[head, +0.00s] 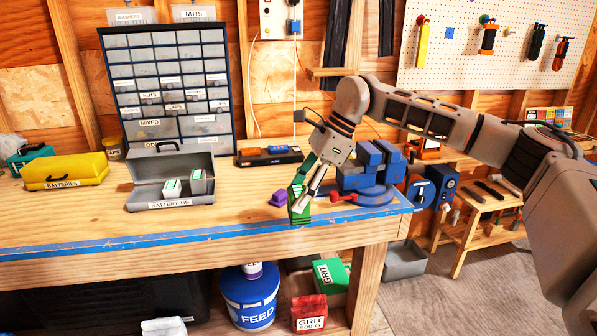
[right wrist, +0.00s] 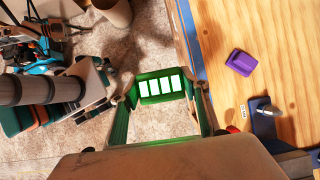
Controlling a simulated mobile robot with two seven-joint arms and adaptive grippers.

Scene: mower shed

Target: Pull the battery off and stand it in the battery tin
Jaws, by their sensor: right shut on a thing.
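My right gripper (head: 303,193) is at the front edge of the bench, left of the blue vise. It is shut on a green battery (head: 299,212), which also shows between the fingers in the right wrist view (right wrist: 160,87) with several white rectangles on its face. The battery appears to hang at the bench edge; the wrist view shows floor beyond it. The grey battery tin (head: 168,203) stands open on the bench to the left, its lid raised. Two green and white blocks stand in it, towards its right part. My left gripper is not in view.
A purple block (head: 278,198) lies beside my right gripper. The blue vise (head: 372,168) with a red handle stands to the right. A yellow batteries case (head: 65,170) is at the left, and a drawer cabinet (head: 170,85) behind. Bare bench lies between tin and purple block.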

